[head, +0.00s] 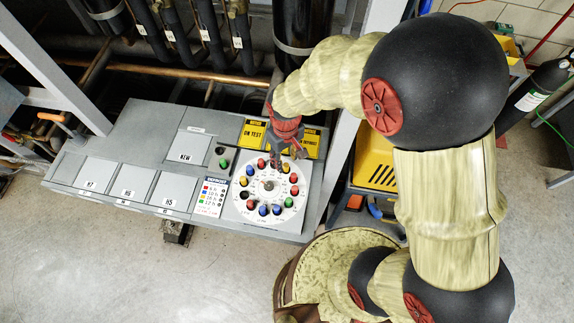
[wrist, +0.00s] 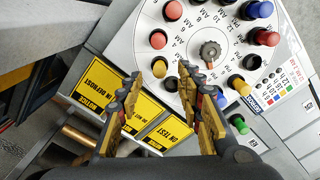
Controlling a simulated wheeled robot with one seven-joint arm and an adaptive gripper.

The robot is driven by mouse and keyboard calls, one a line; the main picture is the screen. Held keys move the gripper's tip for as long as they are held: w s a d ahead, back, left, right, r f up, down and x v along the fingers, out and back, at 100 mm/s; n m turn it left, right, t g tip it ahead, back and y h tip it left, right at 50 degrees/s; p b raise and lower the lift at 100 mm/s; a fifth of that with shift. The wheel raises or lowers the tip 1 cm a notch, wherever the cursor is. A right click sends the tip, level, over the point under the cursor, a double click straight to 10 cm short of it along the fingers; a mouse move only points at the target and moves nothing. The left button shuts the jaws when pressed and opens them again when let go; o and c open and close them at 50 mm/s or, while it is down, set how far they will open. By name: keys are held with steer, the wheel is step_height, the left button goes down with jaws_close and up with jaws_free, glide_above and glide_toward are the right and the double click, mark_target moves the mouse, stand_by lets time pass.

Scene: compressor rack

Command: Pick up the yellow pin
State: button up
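My gripper (wrist: 160,77) is open in the wrist view, one finger on either side of a yellow pin (wrist: 159,67) in the white round dial (wrist: 140,42). The pin lies between the fingertips in the picture; I cannot tell how far beyond them it is. Nothing is held. In the head view my gripper (head: 286,156) points down over the back edge of the dial (head: 268,200), close to a yellow pin (head: 285,168). A second yellow pin (wrist: 238,84) stands on the other side of the dial knob (wrist: 208,52), right of the fingers.
Red, blue, black and green pins ring the dial closely. Yellow signs (head: 253,133) lie flat behind it on the grey panel (head: 120,150). A metal post (head: 343,130) rises to the right, beside a yellow crate (head: 375,160). Copper pipes run behind the panel.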

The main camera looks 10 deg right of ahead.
mark_target(286, 165)
step_height(286, 165, down, 4)
steer(key=shift+w+r, duration=0.1)
steer(key=shift+c, duration=0.9)
steer(key=c, duration=0.8)
